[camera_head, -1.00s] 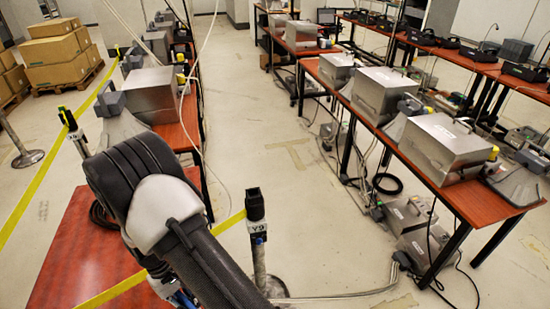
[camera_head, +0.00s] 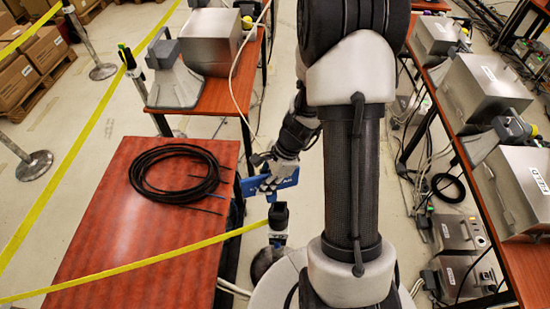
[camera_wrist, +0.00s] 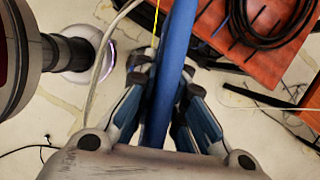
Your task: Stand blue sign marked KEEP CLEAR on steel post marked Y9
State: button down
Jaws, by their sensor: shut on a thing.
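The blue sign (camera_head: 289,183) is in my gripper (camera_head: 268,179), mostly covered by the fingers, with only a trace of its lettering showing. In the wrist view the sign (camera_wrist: 178,28) appears edge-on as a blue strip, and my gripper (camera_wrist: 165,78) has a finger on each side of it. The steel post marked Y9 (camera_head: 278,216) has a black head with yellow tape running off to the left. In the head view the sign appears just above the post's head. I cannot tell whether they touch. The post cannot be made out in the wrist view.
A red-brown table (camera_head: 95,240) with a coiled black cable (camera_head: 140,175) stands left of the post. Yellow tape (camera_head: 150,262) crosses over it. Another table with steel boxes (camera_head: 205,45) is behind. Benches with steel boxes (camera_head: 490,88) line the right. Cables lie on the floor.

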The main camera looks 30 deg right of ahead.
aim_at(274, 198)
jog(key=r+m, duration=0.1)
jog(key=d+r+m+p, duration=0.1)
jog(key=d+r+m+t, duration=0.1)
jog(key=shift+s+r, duration=0.2)
jog(key=shift+s, duration=0.2)
jog(key=shift+d+m+h, duration=0.2)
jog(key=shift+m+h, duration=0.1)
jog(key=shift+m, duration=0.2)
jog(key=shift+d+f+t, duration=0.1)
jog(key=shift+f+t, duration=0.05)
jog(key=shift+t, duration=0.15)
notch_tip(274, 198, down, 11)
jog(key=b, duration=1)
jog(key=shift+w+f+b, duration=0.1)
jog(key=shift+f+b, duration=0.1)
jog(key=shift+b, duration=0.1)
jog(key=shift+f+b, duration=0.6)
jog(key=shift+b, duration=0.05)
jog(key=c, duration=1.9)
grip_release()
jog(key=shift+r, duration=0.1)
